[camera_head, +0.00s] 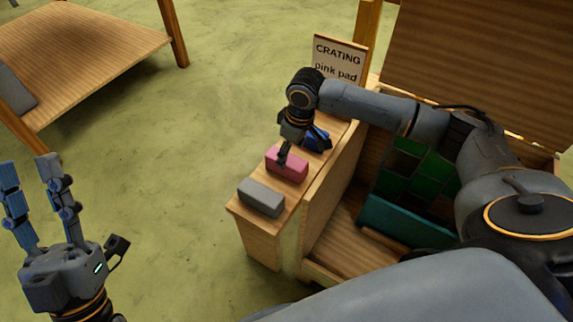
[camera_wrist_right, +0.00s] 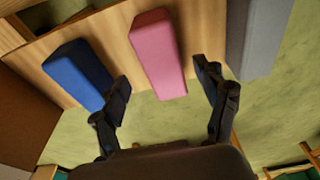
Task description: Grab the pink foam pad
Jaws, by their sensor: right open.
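The pink foam pad (camera_head: 292,168) lies on a narrow wooden shelf (camera_head: 240,210), between a grey pad (camera_head: 261,198) and a blue pad (camera_head: 318,138). My right gripper (camera_head: 284,158) is open above it and partly covers it. In the right wrist view the pink pad (camera_wrist_right: 158,50) lies lengthwise ahead, its near end between the two spread fingertips (camera_wrist_right: 163,74); no grip on it shows. The blue pad (camera_wrist_right: 77,72) is left of it and the grey pad (camera_wrist_right: 258,40) right. My left gripper (camera_head: 30,175) is open and empty, far from the shelf.
A sign (camera_head: 337,62) reading "CRATING pink pad" stands behind the shelf. An open wooden crate (camera_head: 330,245) right of the shelf holds a green leaded panel (camera_head: 415,170) and a teal pad (camera_head: 405,222). A wooden table (camera_head: 85,50) stands at the back left. Open floor lies between.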

